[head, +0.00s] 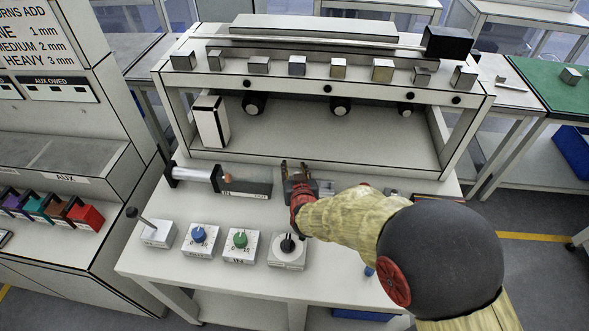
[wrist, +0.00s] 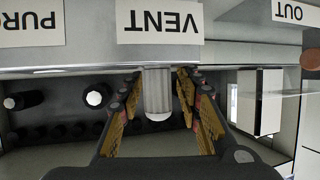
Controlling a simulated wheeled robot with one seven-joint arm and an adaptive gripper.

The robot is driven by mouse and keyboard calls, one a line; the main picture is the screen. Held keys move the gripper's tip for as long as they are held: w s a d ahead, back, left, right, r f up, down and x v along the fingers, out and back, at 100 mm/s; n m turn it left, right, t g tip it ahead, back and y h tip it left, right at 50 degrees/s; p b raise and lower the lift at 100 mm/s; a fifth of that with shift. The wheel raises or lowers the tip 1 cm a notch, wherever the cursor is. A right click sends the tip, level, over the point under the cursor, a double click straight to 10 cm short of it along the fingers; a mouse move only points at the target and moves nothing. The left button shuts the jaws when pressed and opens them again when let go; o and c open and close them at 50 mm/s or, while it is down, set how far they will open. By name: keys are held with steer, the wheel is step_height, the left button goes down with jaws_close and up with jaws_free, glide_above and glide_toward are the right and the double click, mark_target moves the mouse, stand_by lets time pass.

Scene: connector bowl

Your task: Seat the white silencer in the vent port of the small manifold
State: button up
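The small manifold (head: 326,187) is a pale block on the bench, mostly hidden behind my arm in the head view. In the wrist view its face carries the VENT label (wrist: 158,22), upside down. The white silencer (wrist: 157,90), a pale ribbed cylinder with a rounded white end, stands out from the edge just below that label, in line with it. The port mouth itself is hidden, so its depth of seating cannot be told. My gripper (wrist: 158,88) has its fingers on either side of the silencer, with a narrow gap on each side. It also shows in the head view (head: 295,168).
PURGE (wrist: 30,22) and OUT (wrist: 288,12) labels flank VENT. A dark cylinder with a white end (wrist: 97,96) lies left of my fingers. In the head view, a grey cylinder unit (head: 195,173) and knob boxes (head: 240,244) stand left of my gripper. A shelf frame (head: 320,90) rises behind.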

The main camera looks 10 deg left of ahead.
steer(key=shift+r, duration=0.2)
steer(key=p+v, duration=0.4)
steer(key=v, duration=0.8)
steer(key=s+d+r+m+g, duration=0.1)
steer(key=s+d+r+g, duration=0.15)
steer(key=d+r, duration=0.85)
steer(key=s+d+r+m+g+h, duration=0.1)
steer(key=s+d+r, duration=0.3)
steer(key=s+d, duration=0.4)
steer(key=s+d+r+m+g+h, duration=0.1)
steer(key=s+d+r+g+h, duration=0.2)
steer(key=s+d, duration=0.5)
steer(key=s+r, duration=0.1)
steer(key=s, duration=0.2)
steer(key=shift+s+g, duration=0.2)
steer(key=shift+g, duration=0.15)
